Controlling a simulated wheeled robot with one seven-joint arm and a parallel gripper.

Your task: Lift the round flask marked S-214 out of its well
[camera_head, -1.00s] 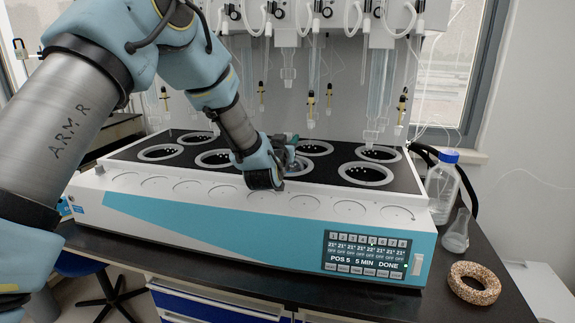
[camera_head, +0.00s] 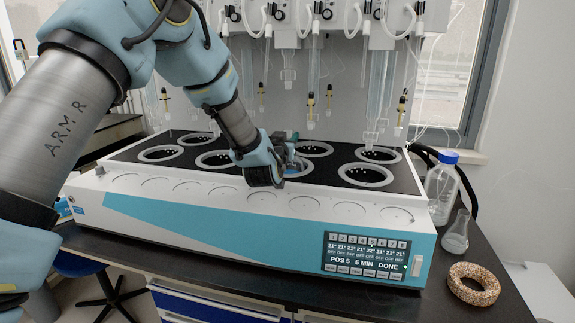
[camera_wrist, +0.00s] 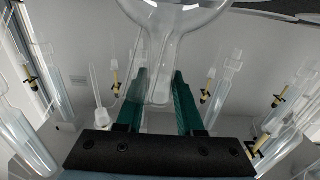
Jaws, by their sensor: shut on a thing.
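A clear glass flask with a round bulb (camera_wrist: 175,14) fills the top middle of the wrist view. Its narrow neck points down between the two green fingers of my gripper (camera_wrist: 160,88), which is shut on the neck. No S-214 mark is readable. In the head view my gripper (camera_head: 288,150) is over a front-row well (camera_head: 304,172) of the heating unit, right of the middle. My wrist hides most of that well and the flask, so I cannot tell whether the bulb is clear of it.
The white and teal heating unit (camera_head: 215,215) has several other ringed wells. Glass tubes (camera_head: 380,90) hang behind my gripper. A blue-capped bottle (camera_head: 441,185), a small conical flask (camera_head: 457,232) and a cork ring (camera_head: 473,284) stand to the right. The display reads "POS 5 5 MIN DONE".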

